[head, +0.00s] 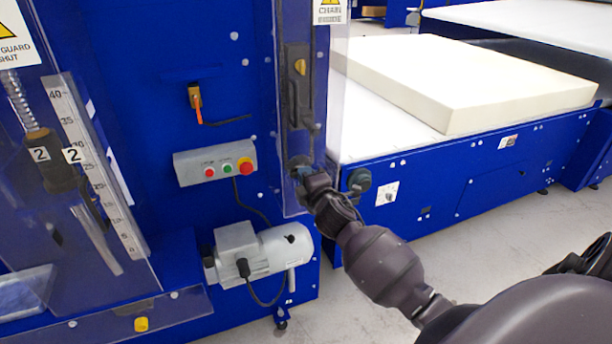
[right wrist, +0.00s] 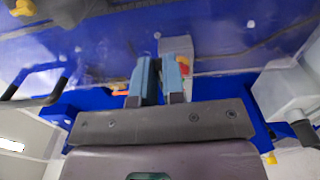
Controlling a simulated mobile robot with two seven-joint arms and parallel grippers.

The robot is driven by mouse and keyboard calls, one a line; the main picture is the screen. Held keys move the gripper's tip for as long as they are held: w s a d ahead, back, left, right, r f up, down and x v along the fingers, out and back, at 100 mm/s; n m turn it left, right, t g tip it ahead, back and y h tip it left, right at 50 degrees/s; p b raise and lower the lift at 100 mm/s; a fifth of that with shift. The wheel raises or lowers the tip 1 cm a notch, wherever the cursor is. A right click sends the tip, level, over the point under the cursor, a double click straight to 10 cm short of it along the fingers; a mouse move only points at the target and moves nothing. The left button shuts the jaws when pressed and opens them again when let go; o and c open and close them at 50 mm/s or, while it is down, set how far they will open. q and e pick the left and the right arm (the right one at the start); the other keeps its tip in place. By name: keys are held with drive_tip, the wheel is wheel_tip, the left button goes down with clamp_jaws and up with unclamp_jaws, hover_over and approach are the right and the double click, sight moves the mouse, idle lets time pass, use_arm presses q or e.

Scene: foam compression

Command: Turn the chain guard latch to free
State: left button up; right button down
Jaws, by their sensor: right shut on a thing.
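The chain guard (head: 292,190) is a clear panel on the blue machine, under a yellow-and-white CHAIN INSIDE label (head: 331,12). My right gripper (head: 302,170) is at the guard's lower part, its jaws shut on the latch there. The latch itself is mostly hidden behind the fingers, so its angle cannot be told. In the right wrist view, the two blue fingers (right wrist: 160,72) stand close together against the panel. My left gripper is not in view.
A dark upright part with a yellow piece (head: 300,67) is above my gripper. A control box (head: 215,161) with buttons and a grey motor (head: 255,252) are to the left. A dark round knob (head: 359,180) is close on the right. A cream foam block (head: 470,85) lies on the conveyor.

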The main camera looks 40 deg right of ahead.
drive_tip(key=shift+m, duration=0.3)
drive_tip(key=c, duration=1.2)
unclamp_jaws()
drive_tip(key=v, duration=1)
drive_tip(key=shift+s+b, duration=0.35)
drive_tip(key=shift+a, duration=0.15)
